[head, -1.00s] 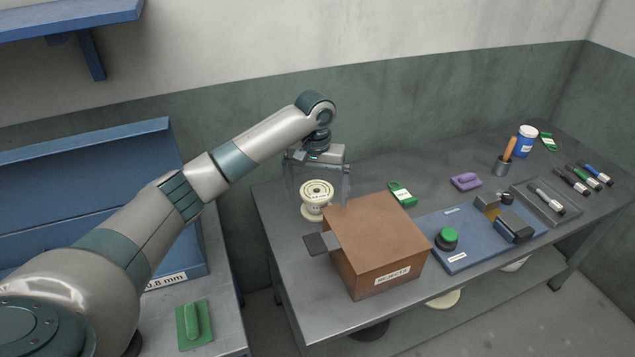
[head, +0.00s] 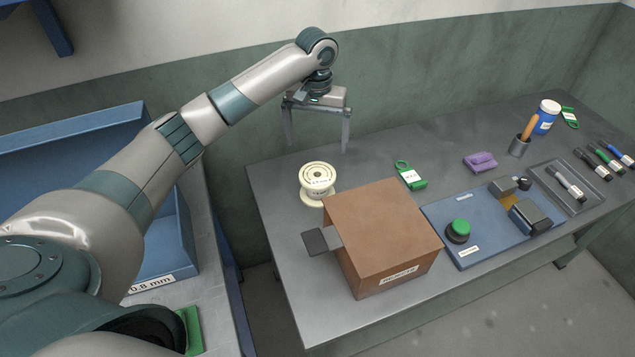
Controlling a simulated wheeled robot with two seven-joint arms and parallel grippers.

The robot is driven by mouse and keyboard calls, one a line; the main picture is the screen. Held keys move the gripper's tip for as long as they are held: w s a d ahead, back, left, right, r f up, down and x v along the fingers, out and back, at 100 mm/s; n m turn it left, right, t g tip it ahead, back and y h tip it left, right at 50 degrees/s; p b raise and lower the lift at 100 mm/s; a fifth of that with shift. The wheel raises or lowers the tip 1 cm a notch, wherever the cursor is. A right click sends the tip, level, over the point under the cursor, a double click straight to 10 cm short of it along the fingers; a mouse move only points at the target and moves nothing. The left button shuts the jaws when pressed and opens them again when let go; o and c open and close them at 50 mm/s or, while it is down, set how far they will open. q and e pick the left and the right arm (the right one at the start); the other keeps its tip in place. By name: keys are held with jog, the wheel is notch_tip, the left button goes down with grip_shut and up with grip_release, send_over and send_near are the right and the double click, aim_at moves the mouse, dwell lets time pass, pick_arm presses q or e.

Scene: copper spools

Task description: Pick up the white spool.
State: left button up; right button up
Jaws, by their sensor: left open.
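The right gripper does not show.
A brown box (head: 385,235) marked as rejected, with a dark flap, stands close to the spool. A green tag (head: 411,176), a purple object (head: 480,162) and a blue board (head: 480,252) lie to the right. A blue bin (head: 165,245) stands left.

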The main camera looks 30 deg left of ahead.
aim_at(317, 175)
pick_arm(q)
jog(key=shift+f, duration=0.1)
notch_tip(317, 175, down, 11)
jog(key=p, duration=0.3)
jog(key=shift+f, duration=0.55)
jog(key=shift+s+d+f+p, duration=0.1)
jog(key=shift+s+f+p, duration=0.05)
jog(key=shift+f+p, duration=0.9)
jog(key=shift+f, duration=1.55)
jog(key=shift+c, duration=0.6)
jog(key=c, duration=1.3)
jog(key=shift+o, duration=0.2)
jog(key=shift+r, duration=0.1)
